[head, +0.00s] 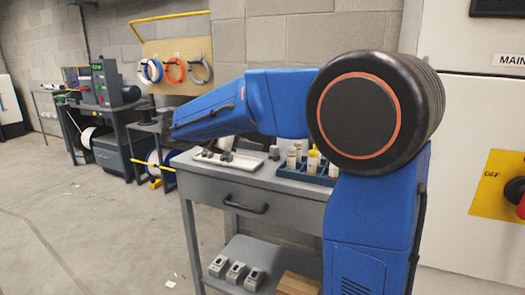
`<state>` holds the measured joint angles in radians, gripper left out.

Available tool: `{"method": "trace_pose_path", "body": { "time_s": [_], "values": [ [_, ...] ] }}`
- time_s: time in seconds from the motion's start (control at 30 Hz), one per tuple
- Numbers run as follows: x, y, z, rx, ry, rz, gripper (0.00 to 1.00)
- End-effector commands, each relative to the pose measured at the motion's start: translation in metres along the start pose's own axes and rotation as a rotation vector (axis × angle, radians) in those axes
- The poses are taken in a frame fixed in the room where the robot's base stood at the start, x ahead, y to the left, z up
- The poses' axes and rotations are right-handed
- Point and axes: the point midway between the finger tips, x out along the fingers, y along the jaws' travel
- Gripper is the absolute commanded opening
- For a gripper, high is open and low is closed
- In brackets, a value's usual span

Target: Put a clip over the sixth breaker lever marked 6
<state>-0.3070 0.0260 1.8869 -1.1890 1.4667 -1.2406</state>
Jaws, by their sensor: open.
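No breaker lever marked 6 shows in this view. A white tray (246,168) on the grey workbench (262,205) holds small dark grey pieces (225,155); they are too small to tell whether they are clips. My blue arm reaches left across the picture, above the bench. My gripper does not show.
A blue rack (296,173) with small bottles stands beside the tray. Several grey devices (236,271) lie on the lower shelf. A pale cabinet (468,110) with a yellow-backed rotary switch (514,190) stands at right. The floor at left is open.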

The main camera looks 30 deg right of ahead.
Motion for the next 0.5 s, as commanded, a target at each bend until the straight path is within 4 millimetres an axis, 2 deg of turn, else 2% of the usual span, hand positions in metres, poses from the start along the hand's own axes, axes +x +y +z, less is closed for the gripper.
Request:
{"method": "trace_pose_path", "body": {
  "time_s": [0.17, 0.5],
  "values": [
    [0.021, -0.001, -0.001, -0.002, -0.001, -0.004, 0.45],
    [0.082, -0.001, -0.001, -0.002, -0.001, -0.005, 0.45]
  ]
}}
